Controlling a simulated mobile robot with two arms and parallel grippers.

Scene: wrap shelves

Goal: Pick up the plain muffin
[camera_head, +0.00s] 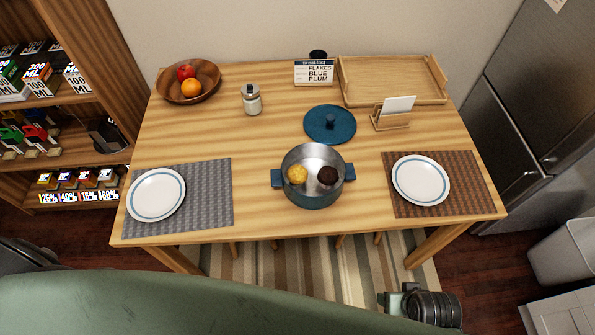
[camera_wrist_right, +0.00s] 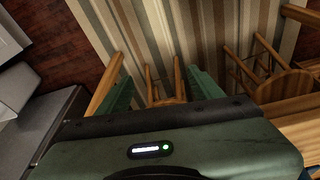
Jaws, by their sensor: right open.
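The plain muffin (camera_head: 297,174) is yellow and sits inside the blue pot (camera_head: 312,198), on the left side of its floor. A dark chocolate muffin (camera_head: 328,176) sits to its right in the same pot. The pot is uncovered and stands at the front middle of the table. My right gripper (camera_wrist_right: 153,72) is open and empty in the right wrist view, with striped rug and stools beyond its fingers. Part of my right arm shows at the bottom right of the head view, in front of the table and away from the pot. My left gripper is not in view.
The blue lid (camera_head: 330,124) lies behind the pot. Plates (camera_head: 157,195) (camera_head: 420,180) on mats flank it. A fruit bowl (camera_head: 188,82), a jar (camera_head: 252,99), a menu sign (camera_head: 314,72), a napkin holder (camera_head: 392,119) and a wooden tray (camera_head: 392,80) stand farther back.

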